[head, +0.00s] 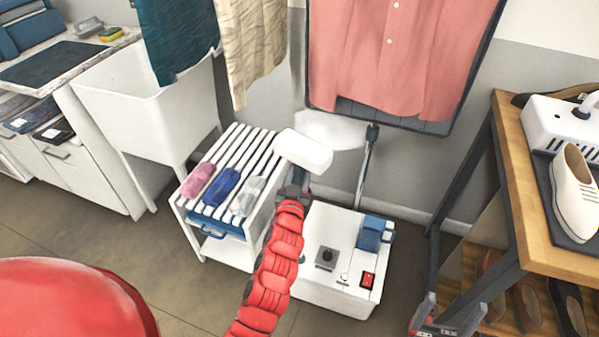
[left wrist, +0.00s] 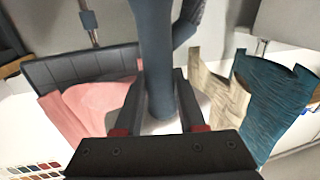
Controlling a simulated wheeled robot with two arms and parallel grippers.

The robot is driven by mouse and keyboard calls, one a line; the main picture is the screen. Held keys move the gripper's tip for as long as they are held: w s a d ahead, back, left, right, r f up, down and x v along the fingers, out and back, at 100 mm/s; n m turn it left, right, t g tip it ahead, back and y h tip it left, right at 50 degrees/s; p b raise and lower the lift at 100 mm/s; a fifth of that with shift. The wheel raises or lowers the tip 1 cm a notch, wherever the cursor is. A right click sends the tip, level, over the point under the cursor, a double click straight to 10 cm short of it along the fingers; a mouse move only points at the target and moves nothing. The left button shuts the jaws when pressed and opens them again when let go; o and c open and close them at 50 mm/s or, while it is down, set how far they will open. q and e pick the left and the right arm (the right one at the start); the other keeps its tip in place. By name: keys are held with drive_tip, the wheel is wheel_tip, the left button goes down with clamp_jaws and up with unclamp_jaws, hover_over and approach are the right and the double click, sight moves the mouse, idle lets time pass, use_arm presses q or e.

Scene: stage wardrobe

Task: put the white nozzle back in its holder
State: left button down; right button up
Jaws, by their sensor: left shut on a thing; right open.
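The white nozzle (head: 303,150) is up in the air in front of the grey wall, left of the steamer's pole (head: 363,175). My left gripper (head: 294,190), at the end of the red-sleeved arm, is shut just below it. In the left wrist view its fingers (left wrist: 160,112) close around a dark grey handle (left wrist: 157,60), with white showing beyond. A dark piece (head: 373,131) tops the pole, apart from the nozzle; I cannot tell whether it is the holder. My right gripper (head: 437,322) is low at the right, open and away from the nozzle.
The white steamer base (head: 310,235) has a knob, a red switch and a blue tank. A pale steam-like haze (head: 332,130) lies beside the nozzle. A pink shirt (head: 400,50) hangs behind. A slatted rack (head: 225,180) stands left, a wooden shoe table (head: 535,215) right.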

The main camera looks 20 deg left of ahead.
sight(299, 180)
use_arm(q)
drive_tip(key=shift+f+b, duration=0.5)
drive_tip(key=shift+b, duration=0.15)
idle(0.4)
drive_tip(key=c, duration=0.8)
unclamp_jaws()
drive_tip(key=shift+s+d+f+b, duration=0.1)
drive_tip(key=shift+s+d+b, duration=0.1)
drive_tip(key=shift+s, duration=0.95)
drive_tip(key=shift+s+d+f+b, duration=0.1)
drive_tip(key=shift+s+d+b, duration=0.15)
drive_tip(key=shift+s, duration=0.95)
drive_tip(key=shift+s+d+b, duration=0.15)
drive_tip(key=shift+s+b, duration=0.05)
drive_tip(key=shift+s, duration=0.95)
drive_tip(key=s, duration=0.1)
drive_tip(key=s+b, duration=0.1)
drive_tip(key=s, duration=0.2)
drive_tip(key=shift+d+r, duration=0.15)
drive_tip(key=shift+d, duration=0.1)
